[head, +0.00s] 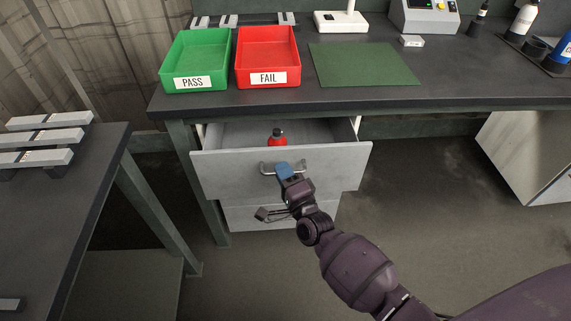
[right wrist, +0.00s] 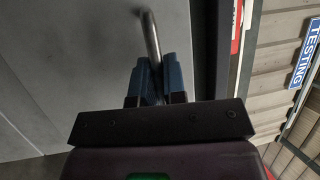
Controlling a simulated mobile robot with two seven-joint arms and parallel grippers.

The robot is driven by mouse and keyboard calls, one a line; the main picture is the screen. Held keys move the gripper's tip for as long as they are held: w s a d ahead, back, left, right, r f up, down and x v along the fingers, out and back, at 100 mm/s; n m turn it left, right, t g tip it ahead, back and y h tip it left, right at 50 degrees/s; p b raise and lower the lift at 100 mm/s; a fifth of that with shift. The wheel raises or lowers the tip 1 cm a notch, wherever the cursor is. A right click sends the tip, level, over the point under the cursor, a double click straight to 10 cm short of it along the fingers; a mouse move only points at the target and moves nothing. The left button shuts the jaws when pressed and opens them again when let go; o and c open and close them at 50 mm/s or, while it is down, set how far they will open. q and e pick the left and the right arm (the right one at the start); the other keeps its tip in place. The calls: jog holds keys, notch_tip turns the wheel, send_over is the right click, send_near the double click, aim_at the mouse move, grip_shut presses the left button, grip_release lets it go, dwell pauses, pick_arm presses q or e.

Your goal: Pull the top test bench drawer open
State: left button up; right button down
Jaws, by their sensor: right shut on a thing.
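The top drawer (head: 225,170) of the test bench (head: 370,98) is pulled out, and its grey front stands well forward of the bench edge. A red bottle with a dark cap (head: 277,137) stands inside it. My right gripper (head: 283,170) is at the metal handle (head: 266,169) on the drawer front. In the right wrist view its blue fingers (right wrist: 160,80) are shut on the handle bar (right wrist: 150,35). A lower drawer (head: 240,217) is below, partly hidden by my right arm. My left gripper is not in view.
A green PASS tray (head: 197,40), a red FAIL tray (head: 268,45) and a green mat (head: 362,63) lie on the bench top. A second dark table (head: 75,190) with grey bars stands at left. A grey cabinet (head: 530,150) stands at right, with open floor between.

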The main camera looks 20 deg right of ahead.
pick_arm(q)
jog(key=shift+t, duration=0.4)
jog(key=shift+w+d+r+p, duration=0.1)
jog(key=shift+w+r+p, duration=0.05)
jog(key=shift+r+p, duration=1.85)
pick_arm(e)
jog(key=s+a, duration=0.4)
jog(key=s, duration=0.9)
jog(key=s+a, duration=0.4)
jog(key=s, duration=1)
jog(key=shift+s, duration=0.25)
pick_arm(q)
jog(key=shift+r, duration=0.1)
pick_arm(e)
jog(key=c, duration=1.2)
grip_release()
jog(key=v, duration=1.1)
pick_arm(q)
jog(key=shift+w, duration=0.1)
pick_arm(e)
jog(key=shift+w, duration=0.2)
